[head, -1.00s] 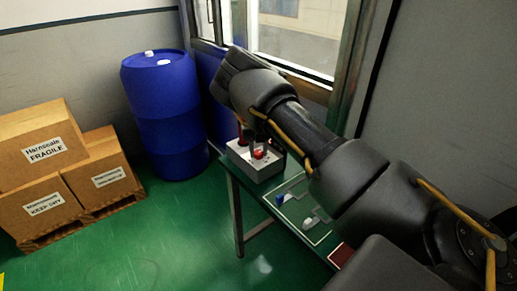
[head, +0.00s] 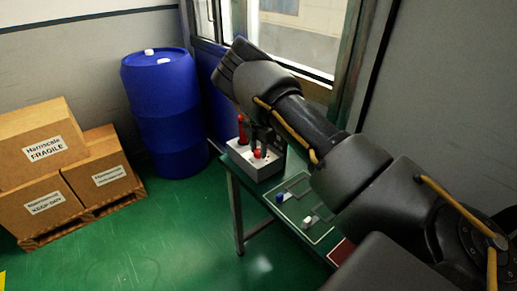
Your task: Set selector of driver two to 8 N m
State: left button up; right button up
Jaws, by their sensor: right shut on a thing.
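A light grey box (head: 240,156) stands on the far end of the green table. A tall red driver (head: 241,129) stands upright at its back left. A second red driver (head: 257,153) shows low at its front, below my gripper. I cannot tell from labels which is driver two, and no selector marks or settings are readable. My right gripper (head: 262,143) points down over the box, its dark fingers at the second red driver. It is shut on that driver, though the contact is mostly hidden. My left gripper is not in view.
The green table (head: 233,187) carries a marked panel with a blue piece (head: 280,197) and a white piece (head: 308,220). A red pad (head: 341,251) lies nearer. A window is behind the arm.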

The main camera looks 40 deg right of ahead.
jog(key=shift+m, duration=1.2)
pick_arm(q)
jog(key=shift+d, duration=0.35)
pick_arm(e)
jog(key=shift+m, duration=0.8)
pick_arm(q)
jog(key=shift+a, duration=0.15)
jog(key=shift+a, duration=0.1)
pick_arm(e)
jog(key=o, duration=1)
jog(key=shift+r, duration=0.1)
